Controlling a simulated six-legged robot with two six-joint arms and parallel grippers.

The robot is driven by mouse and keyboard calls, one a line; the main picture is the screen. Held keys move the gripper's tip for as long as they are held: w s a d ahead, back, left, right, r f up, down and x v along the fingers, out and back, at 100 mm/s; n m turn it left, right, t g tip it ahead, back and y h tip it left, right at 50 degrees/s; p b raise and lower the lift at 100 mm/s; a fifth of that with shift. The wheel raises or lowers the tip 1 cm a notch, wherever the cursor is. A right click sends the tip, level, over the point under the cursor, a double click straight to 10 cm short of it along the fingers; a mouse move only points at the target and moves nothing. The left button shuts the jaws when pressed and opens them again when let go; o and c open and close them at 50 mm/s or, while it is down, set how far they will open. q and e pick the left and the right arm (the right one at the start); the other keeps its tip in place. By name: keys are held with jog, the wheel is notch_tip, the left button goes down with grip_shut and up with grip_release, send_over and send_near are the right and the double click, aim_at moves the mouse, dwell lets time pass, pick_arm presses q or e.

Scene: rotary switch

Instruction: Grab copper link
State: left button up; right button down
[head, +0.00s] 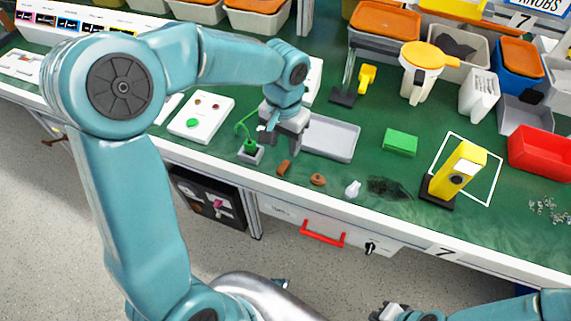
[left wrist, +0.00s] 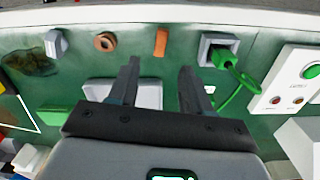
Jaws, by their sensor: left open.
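A small copper-coloured bar (head: 284,167), which looks like the copper link, lies on the green bench top near its front edge. In the left wrist view the bar (left wrist: 161,42) shows just beyond the gap between my fingertips. My left gripper (head: 267,136) is open and empty, above the bench and a little behind the bar; its two dark fingers (left wrist: 160,68) stand apart in the left wrist view. My right gripper (head: 388,311) shows only partly at the bottom edge of the head view, far from the bar.
A copper-coloured ring (head: 317,180) lies right of the bar, then a small white piece (head: 353,189). A green plug with a cable (head: 249,146) sits on a grey block to the left. A grey tray (head: 333,140) and green block (head: 400,141) lie behind.

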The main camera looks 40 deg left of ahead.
aim_at(283, 166)
pick_arm(q)
notch_tip(283, 166, down, 3)
jog(key=shift+d+r, duration=0.1)
jog(key=shift+f, duration=0.3)
notch_tip(283, 166, down, 5)
jog(key=shift+s, duration=0.15)
grip_shut()
